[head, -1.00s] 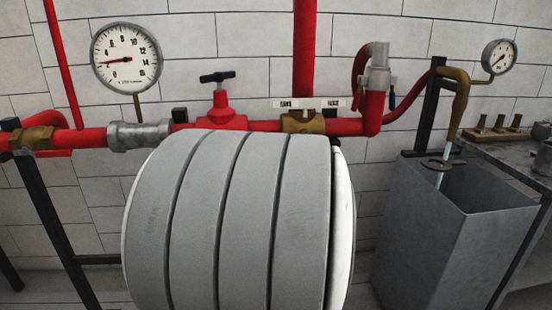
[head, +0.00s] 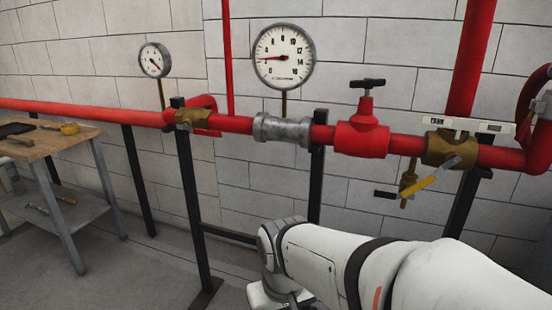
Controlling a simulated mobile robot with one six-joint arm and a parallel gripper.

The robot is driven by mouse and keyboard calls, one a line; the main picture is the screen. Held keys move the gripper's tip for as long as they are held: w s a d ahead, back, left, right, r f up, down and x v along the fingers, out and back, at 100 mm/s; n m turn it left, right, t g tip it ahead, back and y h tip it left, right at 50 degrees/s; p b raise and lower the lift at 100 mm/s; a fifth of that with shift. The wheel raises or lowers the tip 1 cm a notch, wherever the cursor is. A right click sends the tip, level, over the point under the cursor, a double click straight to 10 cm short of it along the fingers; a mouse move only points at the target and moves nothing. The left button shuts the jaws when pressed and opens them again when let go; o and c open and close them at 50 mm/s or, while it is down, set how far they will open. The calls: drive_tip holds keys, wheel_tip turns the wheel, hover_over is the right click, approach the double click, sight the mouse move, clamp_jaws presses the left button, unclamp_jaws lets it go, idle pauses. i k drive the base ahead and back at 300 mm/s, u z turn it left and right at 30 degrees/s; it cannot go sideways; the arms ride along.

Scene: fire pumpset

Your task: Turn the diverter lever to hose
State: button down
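The brass diverter valve (head: 450,147) sits in the red pipe at the right of the head view. Its lever (head: 430,179) has a grey metal arm and a yellow grip, and slants down and to the left. A white label plate above the valve has a left label (head: 437,121) that seems to read TANK; the right label (head: 495,127) is too small to read surely. My white arm crosses the bottom right, below and apart from the lever. My gripper's fingers are not visible; the arm's far end runs off the bottom edge.
A red valve with a black T-handle (head: 366,125) stands left of the diverter. A small brass cock (head: 408,182) with a black handle hangs behind the lever. A large gauge (head: 283,57) and black pipe stands are nearby. A workbench (head: 50,146) stands far left.

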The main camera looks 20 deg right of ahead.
sight(430, 181)
drive_tip(key=z, duration=0.5)
drive_tip(key=k, duration=0.8)
drive_tip(key=z, duration=0.3)
drive_tip(key=i, duration=1)
